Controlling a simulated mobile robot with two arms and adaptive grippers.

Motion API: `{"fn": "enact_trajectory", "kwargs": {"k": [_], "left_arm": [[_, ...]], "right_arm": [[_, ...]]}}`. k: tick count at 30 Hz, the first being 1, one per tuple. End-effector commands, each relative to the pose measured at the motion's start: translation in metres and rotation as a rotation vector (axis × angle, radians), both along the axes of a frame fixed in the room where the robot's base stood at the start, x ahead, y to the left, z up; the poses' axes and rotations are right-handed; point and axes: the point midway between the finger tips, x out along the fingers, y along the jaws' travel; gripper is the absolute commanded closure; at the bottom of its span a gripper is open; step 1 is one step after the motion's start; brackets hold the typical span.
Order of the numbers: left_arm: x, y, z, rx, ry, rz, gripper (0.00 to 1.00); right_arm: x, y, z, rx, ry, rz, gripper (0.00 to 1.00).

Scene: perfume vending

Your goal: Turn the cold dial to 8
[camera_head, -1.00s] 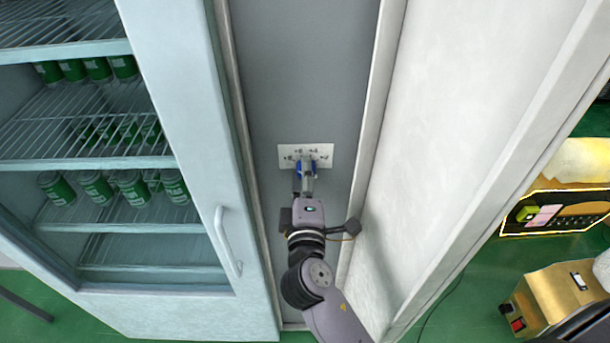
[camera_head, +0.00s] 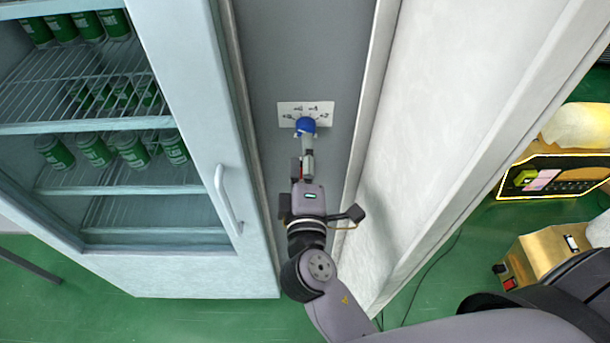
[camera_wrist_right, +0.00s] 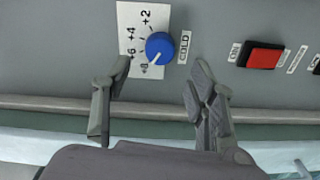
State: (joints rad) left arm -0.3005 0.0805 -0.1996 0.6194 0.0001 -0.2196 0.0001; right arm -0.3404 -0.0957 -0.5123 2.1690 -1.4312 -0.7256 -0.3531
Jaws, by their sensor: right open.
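The cold dial (camera_wrist_right: 160,47) is a round blue knob on a white plate (camera_wrist_right: 128,22) marked +2, +4, +6 and +8, with "COLD" beside it. A pale pointer line on the knob points down-left, toward the +8 mark. In the head view the dial (camera_head: 305,126) sits at the lower part of the plate (camera_head: 291,107) on a grey wall panel. My right gripper (camera_wrist_right: 161,76) is open and empty, its fingers apart on either side below the dial; they look clear of it. In the head view my right gripper (camera_head: 307,145) is just below the dial. My left gripper is not in view.
A red button (camera_wrist_right: 265,56) with labels is right of the dial in the wrist view. A glass-front fridge (camera_head: 180,90) with green cans and a handle (camera_head: 228,200) stands left. A pale side wall (camera_head: 450,110) bounds the right. Gold machines (camera_head: 545,262) stand at the far right.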

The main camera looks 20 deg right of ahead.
Motion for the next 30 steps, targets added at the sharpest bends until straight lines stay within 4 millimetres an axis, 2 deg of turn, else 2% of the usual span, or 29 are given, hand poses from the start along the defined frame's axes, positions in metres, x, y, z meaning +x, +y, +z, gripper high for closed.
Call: {"fn": "enact_trajectory", "kwargs": {"k": [3,10,15,30], "left_arm": [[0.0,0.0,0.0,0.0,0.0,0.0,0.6],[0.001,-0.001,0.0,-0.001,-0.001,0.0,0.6],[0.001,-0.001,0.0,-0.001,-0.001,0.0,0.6],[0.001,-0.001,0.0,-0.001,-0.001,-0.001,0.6]], "right_arm": [[-0.026,0.007,-0.001,0.0,0.004,0.002,0.47],[-0.055,0.016,0.0,0.0,0.002,0.001,0.47],[-0.061,0.017,0.0,0.001,0.0,0.001,0.47],[-0.061,0.017,0.0,0.001,-0.001,0.001,0.47]]}}
